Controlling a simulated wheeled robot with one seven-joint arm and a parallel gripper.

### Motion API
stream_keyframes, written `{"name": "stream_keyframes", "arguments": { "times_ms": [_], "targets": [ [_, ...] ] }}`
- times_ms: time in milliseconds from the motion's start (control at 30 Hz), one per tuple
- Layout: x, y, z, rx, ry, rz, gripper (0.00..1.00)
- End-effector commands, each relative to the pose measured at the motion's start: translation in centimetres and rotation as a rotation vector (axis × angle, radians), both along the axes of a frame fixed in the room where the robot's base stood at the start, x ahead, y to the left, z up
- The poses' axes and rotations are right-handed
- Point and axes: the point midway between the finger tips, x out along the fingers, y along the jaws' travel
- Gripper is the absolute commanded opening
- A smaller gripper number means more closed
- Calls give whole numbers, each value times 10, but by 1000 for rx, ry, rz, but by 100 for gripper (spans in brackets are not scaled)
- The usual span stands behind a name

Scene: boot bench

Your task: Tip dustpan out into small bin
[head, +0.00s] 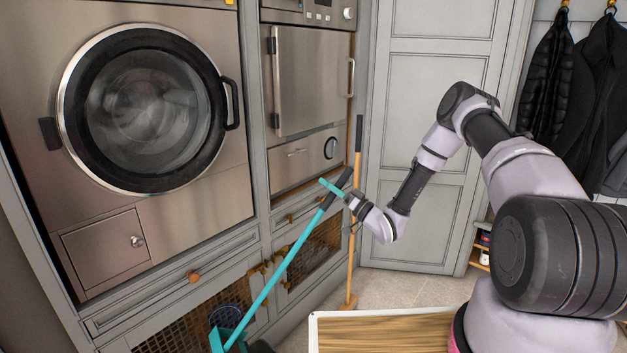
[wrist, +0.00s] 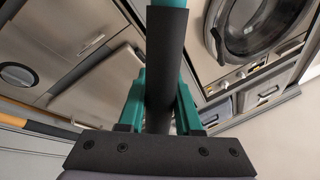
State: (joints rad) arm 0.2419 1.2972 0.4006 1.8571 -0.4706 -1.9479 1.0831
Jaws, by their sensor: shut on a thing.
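My gripper (head: 340,192) is shut on the dark grip of the dustpan's long handle, in front of the steel cabinets. The teal handle (head: 275,275) slants down to the lower left, where a teal dustpan part (head: 223,341) shows at the picture's bottom edge. The pan's inside and contents are out of sight. In the wrist view, teal fingers (wrist: 160,100) close on both sides of the dark grip (wrist: 167,45). A dark blue round container (head: 228,315), perhaps the small bin, shows just behind the pan part; whether they touch cannot be told.
A wooden pole (head: 355,225) with a dark top stands upright just behind my gripper. A washer (head: 145,110) and mesh-front cabinets line the left. A wood-topped surface with a pale rim (head: 380,335) is at the bottom. Bare floor (head: 395,290) lies before the grey door.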

Motion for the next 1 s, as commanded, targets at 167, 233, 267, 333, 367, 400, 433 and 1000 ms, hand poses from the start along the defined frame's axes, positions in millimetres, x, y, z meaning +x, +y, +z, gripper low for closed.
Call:
{"name": "stream_keyframes", "arguments": {
  "times_ms": [167, 233, 267, 333, 367, 400, 433, 1000],
  "targets": [
    [16, -31, -22, 48, 24, -4, 0],
    [21, -42, -30, 66, 33, -5, 0],
    [24, -46, -33, 74, 37, -5, 0],
    [30, -58, -41, 91, 47, -5, 0],
    [32, -63, -45, 99, 51, -4, 0],
    [36, -70, -49, 109, 56, -5, 0],
    [38, -74, -52, 117, 59, -3, 0],
    [80, -156, -111, 248, 126, -2, 0]
  ]
}}
